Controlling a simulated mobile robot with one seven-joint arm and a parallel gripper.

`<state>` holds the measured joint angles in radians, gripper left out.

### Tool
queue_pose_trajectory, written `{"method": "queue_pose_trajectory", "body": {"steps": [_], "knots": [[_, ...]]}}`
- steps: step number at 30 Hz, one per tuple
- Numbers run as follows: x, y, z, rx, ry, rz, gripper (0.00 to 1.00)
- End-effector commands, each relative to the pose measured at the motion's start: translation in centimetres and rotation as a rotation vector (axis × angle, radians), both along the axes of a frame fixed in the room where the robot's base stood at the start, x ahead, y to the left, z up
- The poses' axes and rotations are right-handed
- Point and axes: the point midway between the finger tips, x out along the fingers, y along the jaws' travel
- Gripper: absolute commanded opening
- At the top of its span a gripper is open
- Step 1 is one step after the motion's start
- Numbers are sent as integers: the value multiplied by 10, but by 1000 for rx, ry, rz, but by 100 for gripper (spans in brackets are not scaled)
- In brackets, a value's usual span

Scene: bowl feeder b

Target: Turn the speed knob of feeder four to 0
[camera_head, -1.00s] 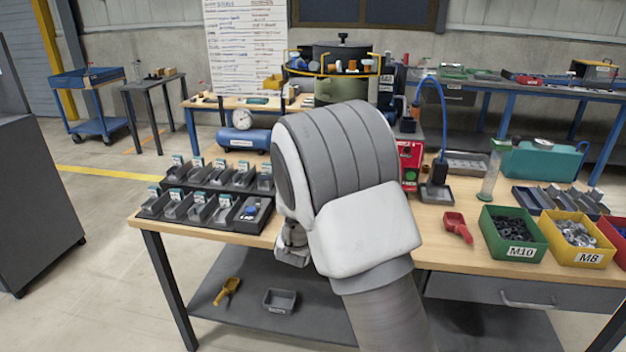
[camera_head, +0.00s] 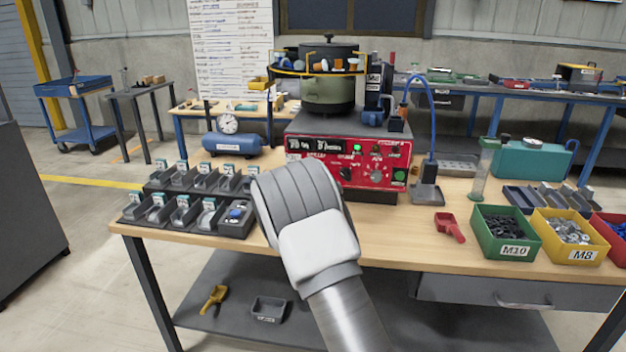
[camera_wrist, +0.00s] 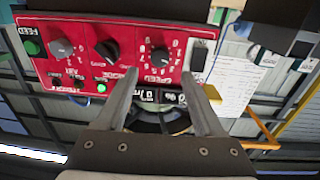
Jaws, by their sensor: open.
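The red control panel (camera_head: 360,155) of the bowl feeder faces me at the back middle of the bench. In the wrist view the panel (camera_wrist: 80,68) appears upside down. Its speed knob (camera_wrist: 161,57) is dark, with a ring of printed numbers around it; I cannot tell its exact setting. My gripper (camera_wrist: 158,76) is open and empty, its fingertips either side of the knob's line and seemingly short of it. In the head view my arm hides the gripper and the speed knob. The feeder's bowl (camera_head: 328,90) stands above the panel.
Beside the speed knob are a black knob (camera_wrist: 107,50), a grey knob (camera_wrist: 60,47) and a green button (camera_wrist: 32,47). A black switch block (camera_wrist: 199,57) sits on its other side. Small bins (camera_head: 190,205) stand left; a red scoop (camera_head: 449,227) and green bin (camera_head: 508,235) right.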

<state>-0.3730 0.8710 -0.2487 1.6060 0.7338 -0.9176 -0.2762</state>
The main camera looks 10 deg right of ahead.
Motion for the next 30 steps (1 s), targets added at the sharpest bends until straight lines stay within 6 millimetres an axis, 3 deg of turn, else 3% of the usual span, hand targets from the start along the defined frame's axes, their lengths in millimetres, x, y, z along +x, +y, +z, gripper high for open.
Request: {"method": "queue_pose_trajectory", "body": {"steps": [12, 27, 28, 30], "knots": [[53, -21, 0, -1, -2, -1, 70], [64, -24, 0, -1, 0, 0, 70], [64, -24, 0, -1, 0, 0, 68], [64, -24, 0, -1, 0, 0, 55]]}}
